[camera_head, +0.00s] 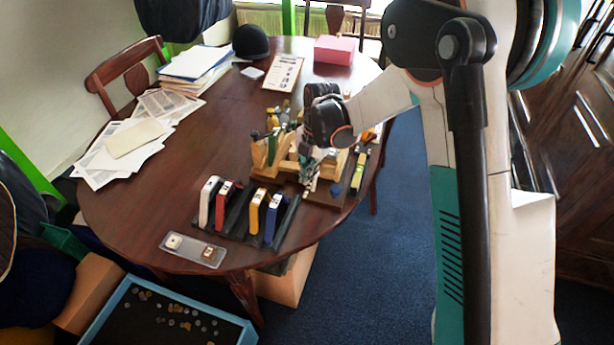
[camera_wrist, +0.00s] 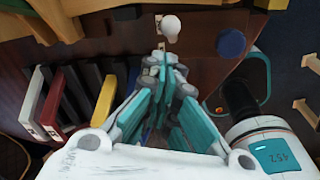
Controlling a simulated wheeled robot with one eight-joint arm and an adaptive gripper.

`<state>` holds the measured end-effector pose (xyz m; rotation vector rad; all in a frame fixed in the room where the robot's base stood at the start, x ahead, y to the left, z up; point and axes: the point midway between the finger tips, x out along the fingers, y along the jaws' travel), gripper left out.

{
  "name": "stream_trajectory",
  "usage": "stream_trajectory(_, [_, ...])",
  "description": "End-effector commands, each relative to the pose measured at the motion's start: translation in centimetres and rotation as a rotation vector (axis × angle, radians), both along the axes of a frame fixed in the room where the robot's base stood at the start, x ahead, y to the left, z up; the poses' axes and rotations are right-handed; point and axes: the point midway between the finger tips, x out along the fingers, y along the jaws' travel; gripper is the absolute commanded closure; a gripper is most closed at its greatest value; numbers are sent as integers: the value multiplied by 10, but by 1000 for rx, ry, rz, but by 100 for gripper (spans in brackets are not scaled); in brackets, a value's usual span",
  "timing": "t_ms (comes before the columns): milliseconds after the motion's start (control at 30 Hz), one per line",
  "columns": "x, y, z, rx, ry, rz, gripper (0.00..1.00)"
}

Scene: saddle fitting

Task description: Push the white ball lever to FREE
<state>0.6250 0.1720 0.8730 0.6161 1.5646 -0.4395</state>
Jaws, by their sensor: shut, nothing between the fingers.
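The white ball (camera_wrist: 171,25) of the lever shows at the top of the wrist view, just beyond my fingertips. A small gap seems to lie between them, but contact is hard to judge. My gripper (camera_wrist: 163,62) is shut and empty, its teal-and-grey fingers reaching toward the ball. In the head view my gripper (camera_head: 309,175) is low at the front of the wooden fixture (camera_head: 271,153). I cannot make out the white ball in the head view. The lever's shaft and any FREE marking cannot be read.
A dark blue round knob (camera_wrist: 231,42) stands right of the white ball. Upright coloured holders, including a red one (camera_head: 223,204) and a yellow one (camera_head: 255,211), stand left of my gripper. A clear tray (camera_head: 180,255) lies at the table's front edge.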

Motion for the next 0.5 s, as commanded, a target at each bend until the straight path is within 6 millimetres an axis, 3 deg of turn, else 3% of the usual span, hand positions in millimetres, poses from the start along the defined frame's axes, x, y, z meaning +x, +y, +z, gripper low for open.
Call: stream_trajectory(500, [0, 0, 15, 0, 0, 0, 100])
